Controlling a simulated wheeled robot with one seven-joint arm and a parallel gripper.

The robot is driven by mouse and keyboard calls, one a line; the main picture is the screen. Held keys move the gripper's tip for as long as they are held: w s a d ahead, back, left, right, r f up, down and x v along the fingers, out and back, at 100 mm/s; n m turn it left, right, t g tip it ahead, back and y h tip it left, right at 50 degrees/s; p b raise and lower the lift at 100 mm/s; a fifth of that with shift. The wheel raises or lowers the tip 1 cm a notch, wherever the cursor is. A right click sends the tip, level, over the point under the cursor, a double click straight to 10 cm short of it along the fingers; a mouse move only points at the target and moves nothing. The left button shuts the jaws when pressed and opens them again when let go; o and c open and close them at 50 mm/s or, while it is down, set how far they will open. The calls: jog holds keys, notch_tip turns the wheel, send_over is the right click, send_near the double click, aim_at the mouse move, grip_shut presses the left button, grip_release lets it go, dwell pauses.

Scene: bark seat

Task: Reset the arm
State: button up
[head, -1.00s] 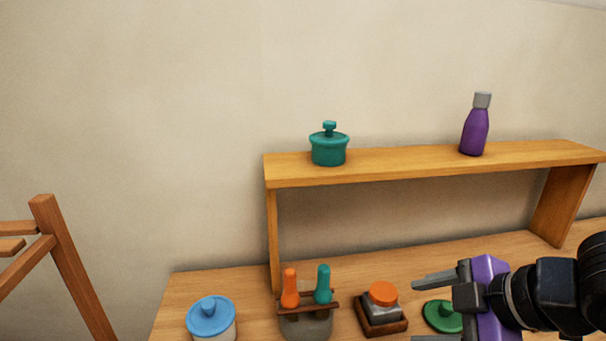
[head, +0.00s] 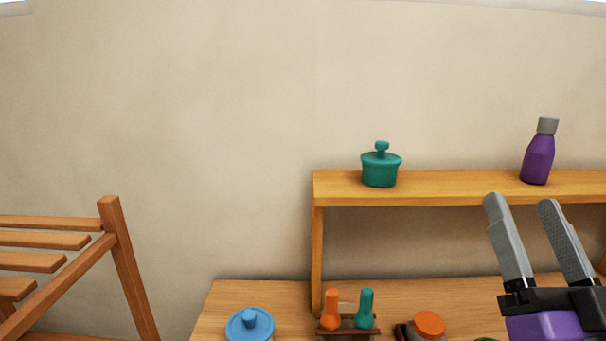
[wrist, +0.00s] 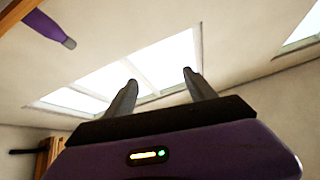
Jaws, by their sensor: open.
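My gripper (head: 522,206) is at the right of the head view, with its two grey fingers pointing up. The fingers are apart and nothing is between them. It appears in front of the right part of the wooden shelf (head: 440,187). In the wrist view my gripper (wrist: 160,82) points up toward a bright ceiling window (wrist: 150,65), with empty space between its fingers.
A teal lidded pot (head: 380,168) and a purple bottle (head: 538,155) stand on the shelf. Below are a blue-lidded jar (head: 250,325), a rack with orange and teal handles (head: 348,331), and an orange-lidded jar (head: 429,325). A slatted wooden frame (head: 118,260) stands left. The wall above is clear.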

jog(key=s+f+m+g+h, duration=0.25)
jog(key=s+f, duration=0.35)
jog(key=f, duration=0.4)
jog(key=s+f+m+g+h, duration=0.25)
jog(key=s+f, duration=0.35)
jog(key=f, duration=0.4)
jog(key=s+a+f+n+g+y, duration=0.2)
jog(key=s+f+n+y, duration=0.1)
jog(key=s+f, duration=0.4)
jog(key=s+a+f+n+g+y, duration=0.2)
jog(key=s+f, duration=0.6)
jog(key=s, duration=0.4)
jog(key=a+n+g, duration=0.1)
jog(key=n, duration=0.1)
jog(key=shift+a+n+y, duration=0.3)
jog(key=shift+a+y, duration=0.05)
jog(key=shift+y, duration=0.05)
